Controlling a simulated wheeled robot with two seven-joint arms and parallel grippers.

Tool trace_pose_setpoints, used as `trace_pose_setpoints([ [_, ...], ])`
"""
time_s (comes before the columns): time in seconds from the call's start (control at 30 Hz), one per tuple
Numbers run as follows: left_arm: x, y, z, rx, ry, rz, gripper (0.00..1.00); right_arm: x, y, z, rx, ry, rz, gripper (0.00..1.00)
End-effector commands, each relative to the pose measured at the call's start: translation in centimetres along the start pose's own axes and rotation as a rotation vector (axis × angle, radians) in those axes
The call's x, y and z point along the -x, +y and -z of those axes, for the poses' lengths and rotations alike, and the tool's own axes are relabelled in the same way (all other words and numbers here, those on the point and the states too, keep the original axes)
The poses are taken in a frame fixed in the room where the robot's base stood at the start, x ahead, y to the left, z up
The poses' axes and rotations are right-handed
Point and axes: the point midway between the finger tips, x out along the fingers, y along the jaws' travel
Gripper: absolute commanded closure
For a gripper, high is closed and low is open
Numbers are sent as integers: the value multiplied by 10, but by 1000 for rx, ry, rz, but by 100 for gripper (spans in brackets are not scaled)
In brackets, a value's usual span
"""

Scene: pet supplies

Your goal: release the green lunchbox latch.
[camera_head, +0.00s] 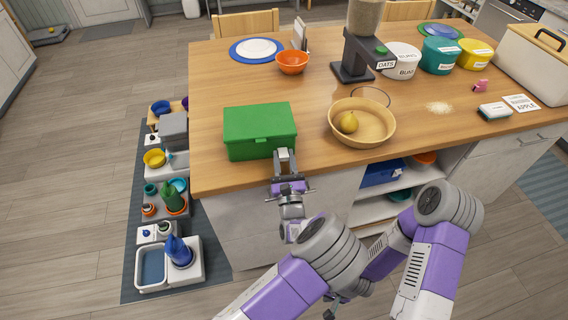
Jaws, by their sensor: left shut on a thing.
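The green lunchbox (259,121) stands with its lid down near the front left edge of the wooden table. My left gripper (284,156) is at the right part of the lunchbox's front face, shut on what appears to be the latch. The fingers hide most of the latch, so its exact position cannot be told. My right arm comes in from the lower right and bends behind my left arm. A small dark part below the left arm may be my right gripper (335,306), but its fingers cannot be made out.
An orange bowl (292,63), a blue-rimmed plate (257,50) and a dispenser (355,50) stand farther back. The tabletop (225,85) behind the lunchbox is clear.

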Motion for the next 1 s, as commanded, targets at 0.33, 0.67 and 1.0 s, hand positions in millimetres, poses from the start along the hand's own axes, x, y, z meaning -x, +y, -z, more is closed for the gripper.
trace_pose_setpoints([
  [0.33, 1, 0, 2, -1, -45, 0, 94, -5, 2, 0, 0, 0, 0, 57],
  [0.67, 1, 0, 2, -1, -45, 0, 43, -5, 2, 0, 0, 0, 0, 57],
  [1.0, 16, -1, 2, -2, -43, 3, 43, -2, 1, 0, 0, 0, 0, 57],
])
